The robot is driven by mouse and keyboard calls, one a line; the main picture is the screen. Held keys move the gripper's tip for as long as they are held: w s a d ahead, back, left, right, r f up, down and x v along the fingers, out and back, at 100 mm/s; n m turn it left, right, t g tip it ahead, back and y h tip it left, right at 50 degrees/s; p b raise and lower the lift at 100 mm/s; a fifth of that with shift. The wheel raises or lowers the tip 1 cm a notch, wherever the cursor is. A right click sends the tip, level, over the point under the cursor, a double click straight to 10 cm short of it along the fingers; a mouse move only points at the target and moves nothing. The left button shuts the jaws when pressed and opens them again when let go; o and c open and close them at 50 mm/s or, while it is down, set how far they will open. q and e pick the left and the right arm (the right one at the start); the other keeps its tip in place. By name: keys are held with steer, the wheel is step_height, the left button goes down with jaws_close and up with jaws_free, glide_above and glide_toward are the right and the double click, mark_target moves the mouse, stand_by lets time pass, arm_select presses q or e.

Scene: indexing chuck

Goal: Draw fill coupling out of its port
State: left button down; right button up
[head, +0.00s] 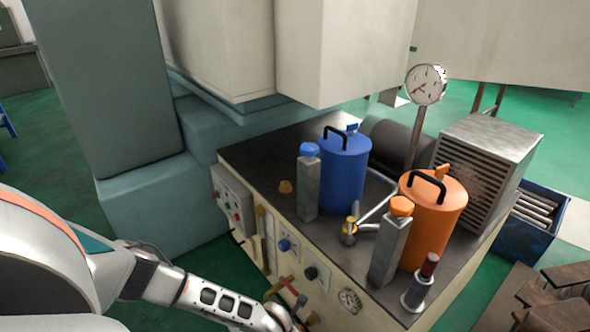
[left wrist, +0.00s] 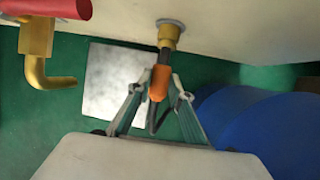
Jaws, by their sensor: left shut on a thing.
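The fill coupling (left wrist: 158,83) has an orange sleeve and a dark, narrower end. In the left wrist view it lines up with a brass port (left wrist: 169,32) on the pale cabinet wall. The dark end meets the brass, and I cannot tell how deep it sits. My left gripper (left wrist: 160,93) is shut on the coupling, one finger on each side. In the head view my left arm (head: 215,300) reaches in from the left to the bottom edge near the cabinet front. The coupling cannot be made out there. My right gripper is not in view.
A brass elbow valve (left wrist: 39,70) with a red handle (left wrist: 48,8) juts out left of the port. Blue rounded shapes (left wrist: 245,120) lie at right. Blue (head: 343,175) and orange (head: 433,222) canisters and a dial gauge (head: 426,85) stand on the cabinet top (head: 262,150).

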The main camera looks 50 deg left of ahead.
arm_select(q)
steer(key=shift+s+f, duration=0.15)
steer(key=shift+s, duration=0.45)
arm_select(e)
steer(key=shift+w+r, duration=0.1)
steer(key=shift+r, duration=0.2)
arm_select(q)
steer(key=s+p, duration=0.2)
steer(key=s, duration=0.1)
steer(key=shift+s+a, duration=0.2)
steer(key=shift+s, duration=0.1)
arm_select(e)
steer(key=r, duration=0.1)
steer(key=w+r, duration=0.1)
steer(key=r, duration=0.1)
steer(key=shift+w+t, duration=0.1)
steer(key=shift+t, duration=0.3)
arm_select(q)
steer(key=s+p, duration=0.3)
steer(key=s, duration=0.9)
steer(key=shift+a+p, duration=0.4)
steer(key=shift+a, duration=0.05)
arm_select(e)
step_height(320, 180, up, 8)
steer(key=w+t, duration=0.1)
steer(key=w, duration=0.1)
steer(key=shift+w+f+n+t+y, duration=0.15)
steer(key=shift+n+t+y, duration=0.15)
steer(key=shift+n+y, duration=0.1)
